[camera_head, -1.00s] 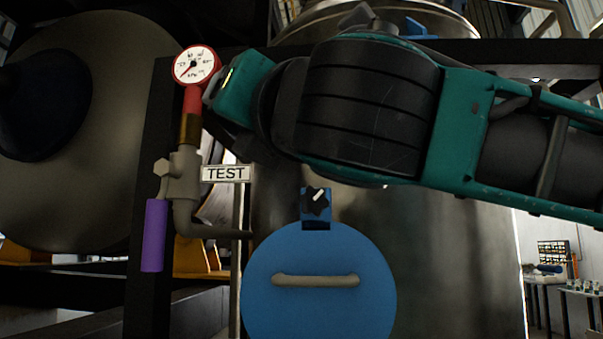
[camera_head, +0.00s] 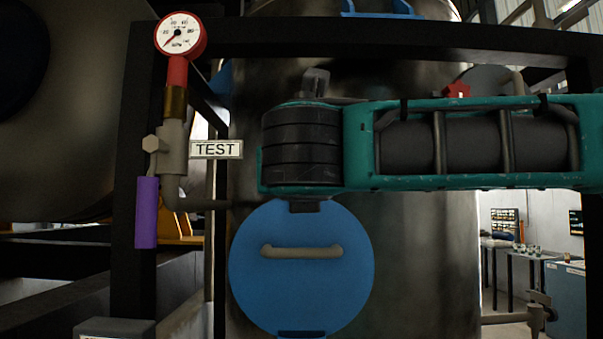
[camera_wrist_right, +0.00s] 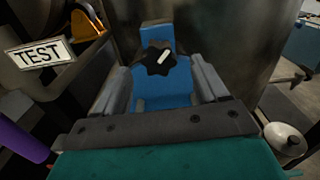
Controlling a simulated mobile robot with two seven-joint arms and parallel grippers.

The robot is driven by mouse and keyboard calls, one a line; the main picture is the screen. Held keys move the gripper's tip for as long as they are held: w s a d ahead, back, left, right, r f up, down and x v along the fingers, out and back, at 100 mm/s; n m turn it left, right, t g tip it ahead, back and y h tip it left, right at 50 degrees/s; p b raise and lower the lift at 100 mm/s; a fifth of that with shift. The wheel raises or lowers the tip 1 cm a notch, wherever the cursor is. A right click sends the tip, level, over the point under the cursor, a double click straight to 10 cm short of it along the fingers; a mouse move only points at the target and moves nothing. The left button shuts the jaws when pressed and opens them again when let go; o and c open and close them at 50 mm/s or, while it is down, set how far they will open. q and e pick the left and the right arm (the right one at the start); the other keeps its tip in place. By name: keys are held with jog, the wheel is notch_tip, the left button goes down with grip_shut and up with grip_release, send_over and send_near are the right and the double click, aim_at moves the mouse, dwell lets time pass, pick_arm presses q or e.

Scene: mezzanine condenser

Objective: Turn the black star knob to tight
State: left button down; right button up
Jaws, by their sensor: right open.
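The black star knob (camera_wrist_right: 158,61) shows in the right wrist view, on a blue bracket (camera_wrist_right: 156,34) above the blue round cover. A white pointer mark on it slants up to the right. No tight marking is legible. My right gripper (camera_wrist_right: 162,72) is open, its two grey fingers to the left and right of the knob in the picture. I see no contact with it. My left gripper is not in view.
A pressure gauge (camera_head: 181,36), a purple-sleeved lever (camera_head: 147,212) and a TEST sign (camera_head: 216,149) stand left of the cover. A dark frame beam (camera_head: 400,40) runs above my arm. A red star-shaped knob (camera_head: 457,90) sits behind the arm.

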jog(key=shift+w+p, duration=0.3)
jog(key=shift+w, duration=1.85)
jog(key=shift+c, duration=0.2)
jog(key=c, duration=0.9)
jog(key=shift+c, duration=0.2)
